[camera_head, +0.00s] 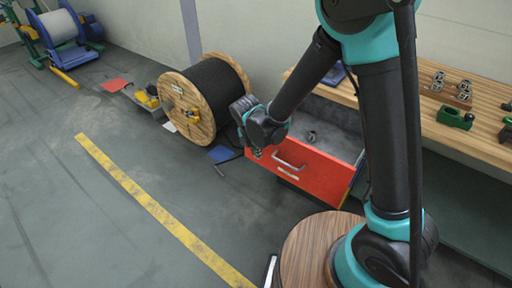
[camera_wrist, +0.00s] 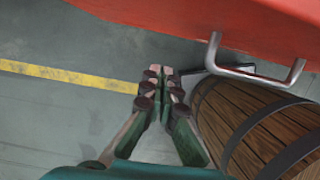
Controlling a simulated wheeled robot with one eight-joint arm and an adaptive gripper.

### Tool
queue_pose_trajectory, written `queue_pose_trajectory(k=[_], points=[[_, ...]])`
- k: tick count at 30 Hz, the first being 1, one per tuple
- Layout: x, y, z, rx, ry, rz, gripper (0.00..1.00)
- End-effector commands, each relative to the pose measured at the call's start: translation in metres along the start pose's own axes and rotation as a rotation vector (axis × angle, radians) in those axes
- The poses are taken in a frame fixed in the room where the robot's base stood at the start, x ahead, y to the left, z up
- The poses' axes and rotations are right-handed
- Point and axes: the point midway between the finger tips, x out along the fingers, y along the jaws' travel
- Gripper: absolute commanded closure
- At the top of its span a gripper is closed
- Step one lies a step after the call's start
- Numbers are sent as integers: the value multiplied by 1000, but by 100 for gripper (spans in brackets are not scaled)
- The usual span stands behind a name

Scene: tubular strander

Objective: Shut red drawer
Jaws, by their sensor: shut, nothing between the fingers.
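The red drawer (camera_head: 318,173) stands pulled out from under the wooden workbench, its grey inside (camera_head: 335,125) showing, with a small metal part (camera_head: 311,136) in it. A silver bar handle (camera_head: 289,164) is on its front. In the wrist view the red front (camera_wrist: 235,18) fills the top, with the handle (camera_wrist: 256,74) right of my fingers. My gripper (camera_head: 258,153) is at the left part of the drawer front, left of the handle. Its fingers (camera_wrist: 161,73) are together and empty. I cannot tell whether they touch the front.
The workbench (camera_head: 440,125) runs behind the drawer and holds metal parts and a green tool (camera_head: 455,118). A wooden cable reel (camera_head: 205,100) stands left of the drawer, with a blue item (camera_head: 221,154) on the floor nearby.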

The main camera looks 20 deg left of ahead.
Motion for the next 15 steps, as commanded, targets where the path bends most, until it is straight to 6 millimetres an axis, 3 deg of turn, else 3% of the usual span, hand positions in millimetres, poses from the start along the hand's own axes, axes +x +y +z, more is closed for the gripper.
queue_pose_trajectory(k=[4, 9, 15], points=[[22, 0, 0, 2, 0, 0, 100], [26, 0, 26, 3, 0, 0, 100], [28, 0, 38, 1, 0, 0, 100]])
